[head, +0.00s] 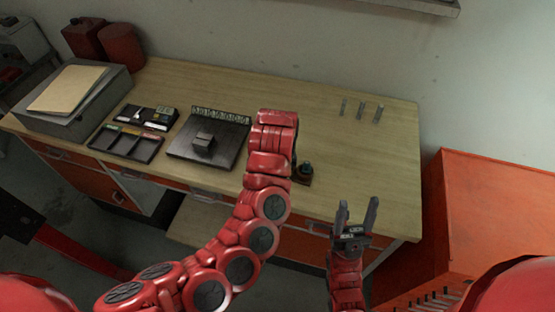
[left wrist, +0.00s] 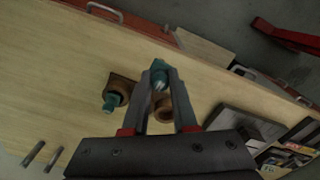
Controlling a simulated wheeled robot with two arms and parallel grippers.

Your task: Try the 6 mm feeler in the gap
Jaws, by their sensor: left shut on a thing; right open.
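My left gripper (left wrist: 160,78) is shut on a teal-tipped piece (left wrist: 159,68), which shows between its fingertips in the left wrist view. In the head view its fingers are hidden behind my red wrist. A round brown part (left wrist: 165,107) shows between the fingers; whether it belongs to the held piece I cannot tell. Beside it on the bench stands a brown base (left wrist: 118,88) with a teal knob (left wrist: 110,104), seen also in the head view (head: 305,169). My right gripper (head: 357,205) is open and empty at the bench's front edge. I cannot identify the 6 mm feeler.
A black plate (head: 225,155) carries a small block and a labelled row. Compartment trays (head: 125,146) lie left of it. An orange cabinet (head: 500,200) stands right. The bench's right part is mostly clear.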

